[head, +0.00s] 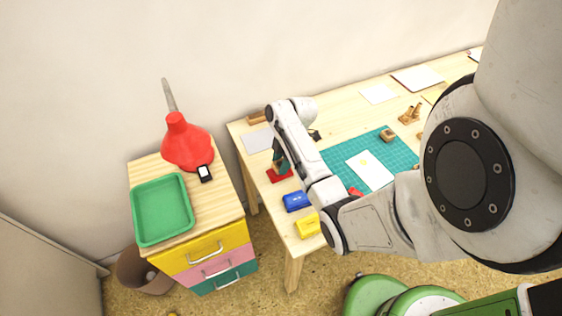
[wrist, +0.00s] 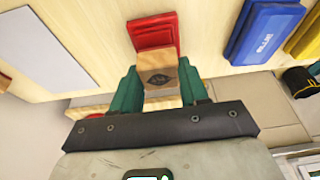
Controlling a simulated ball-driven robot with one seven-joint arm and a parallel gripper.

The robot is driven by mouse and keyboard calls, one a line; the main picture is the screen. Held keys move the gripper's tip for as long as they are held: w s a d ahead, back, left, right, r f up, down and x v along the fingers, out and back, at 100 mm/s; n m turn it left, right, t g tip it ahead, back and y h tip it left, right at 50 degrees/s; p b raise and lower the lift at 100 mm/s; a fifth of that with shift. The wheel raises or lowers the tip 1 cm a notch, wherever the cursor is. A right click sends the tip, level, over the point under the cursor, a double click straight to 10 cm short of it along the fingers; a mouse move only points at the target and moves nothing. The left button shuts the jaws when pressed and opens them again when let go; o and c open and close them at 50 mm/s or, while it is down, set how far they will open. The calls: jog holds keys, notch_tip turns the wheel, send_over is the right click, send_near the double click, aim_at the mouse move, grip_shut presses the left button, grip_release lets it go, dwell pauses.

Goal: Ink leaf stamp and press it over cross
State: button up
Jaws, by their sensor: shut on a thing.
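My gripper (wrist: 160,84) has teal fingers shut on a wooden stamp (wrist: 158,72) with a dark leaf mark on its top face. In the wrist view the stamp overlaps the near part of a red inkpad (wrist: 153,32); whether it touches the pad I cannot tell. In the head view my gripper (head: 281,161) is over the red inkpad (head: 280,176), and the stamp is mostly hidden. A white sheet (head: 376,175) lies on the green mat (head: 335,157). It bears a small yellowish mark (head: 365,162), too small to make out as a cross.
A blue inkpad (head: 296,201) and a yellow inkpad (head: 307,226) sit along the table's near left side. Another wooden stamp (head: 387,135) stands on the mat. A grey sheet (head: 257,140) lies behind the red pad. A drawer unit with a green tray (head: 139,212) stands left.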

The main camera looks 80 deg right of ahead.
aim_at(277, 165)
jog(key=shift+f, duration=0.5)
dwell(1.4)
jog(key=shift+r, duration=0.1)
jog(key=shift+r+p, duration=0.5)
jog(key=shift+p, duration=0.05)
jog(key=shift+r, duration=0.1)
notch_tip(277, 165, up, 3)
jog(key=p, duration=0.2)
jog(key=shift+p, duration=0.35)
jog(key=shift+r, duration=1.25)
